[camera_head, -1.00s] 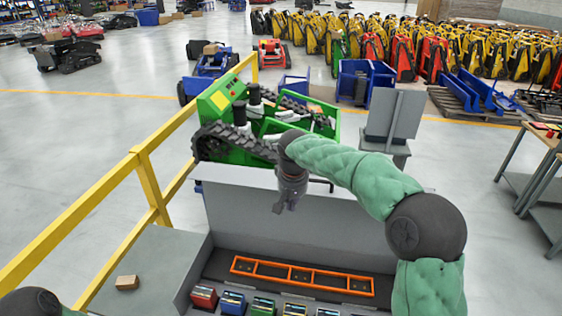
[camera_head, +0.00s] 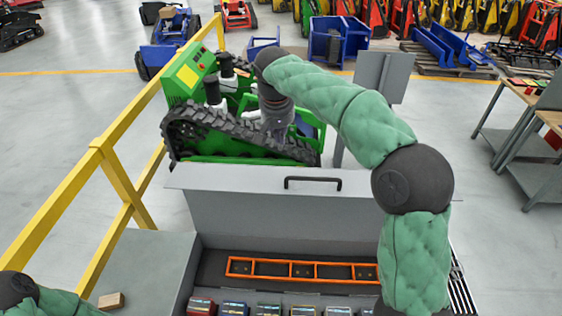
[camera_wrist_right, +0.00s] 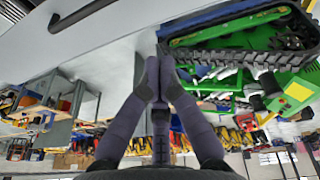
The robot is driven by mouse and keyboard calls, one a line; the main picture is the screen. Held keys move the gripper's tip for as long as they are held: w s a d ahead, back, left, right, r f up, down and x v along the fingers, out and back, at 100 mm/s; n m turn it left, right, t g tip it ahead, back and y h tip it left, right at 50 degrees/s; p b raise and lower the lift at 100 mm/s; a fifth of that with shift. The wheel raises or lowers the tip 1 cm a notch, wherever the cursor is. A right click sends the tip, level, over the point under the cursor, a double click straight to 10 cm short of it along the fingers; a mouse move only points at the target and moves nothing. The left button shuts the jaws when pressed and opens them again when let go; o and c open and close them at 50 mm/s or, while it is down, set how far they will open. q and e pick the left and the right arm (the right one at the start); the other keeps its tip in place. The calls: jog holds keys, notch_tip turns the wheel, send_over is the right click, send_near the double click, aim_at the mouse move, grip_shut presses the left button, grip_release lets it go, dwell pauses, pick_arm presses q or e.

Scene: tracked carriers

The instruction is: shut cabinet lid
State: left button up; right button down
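The grey cabinet (camera_head: 183,278) stands open in front of me. Its lid (camera_head: 270,215) is raised, with a dark bar handle (camera_head: 313,181) along its top edge. The lid (camera_wrist_right: 125,25) and handle (camera_wrist_right: 88,12) also show in the right wrist view. My right gripper (camera_head: 277,135) is above and beyond the lid's top edge, left of the handle and apart from it. In the right wrist view its fingertips (camera_wrist_right: 158,65) meet with nothing visible between them. My left arm shows at the lower left, but its gripper is out of view.
A green tracked carrier (camera_head: 240,140) stands close behind the lid. A yellow railing (camera_head: 115,180) runs along the left. Inside the cabinet are an orange rack (camera_head: 300,262) and several coloured boxes (camera_head: 235,307). A small brown box (camera_head: 111,300) lies on the left surface.

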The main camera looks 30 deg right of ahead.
jog(key=x, duration=0.2)
jog(key=p+x, duration=0.1)
jog(key=x, duration=0.5)
jog(key=shift+w+f, duration=0.15)
jog(key=shift+w, duration=0.25)
jog(key=s, duration=0.1)
jog(key=s+a+f+p, duration=0.1)
jog(key=shift+s+f, duration=0.15)
jog(key=shift+s, duration=0.25)
jog(key=shift+s+a+f, duration=0.15)
jog(key=shift+s+f, duration=0.2)
jog(key=shift+f, duration=0.05)
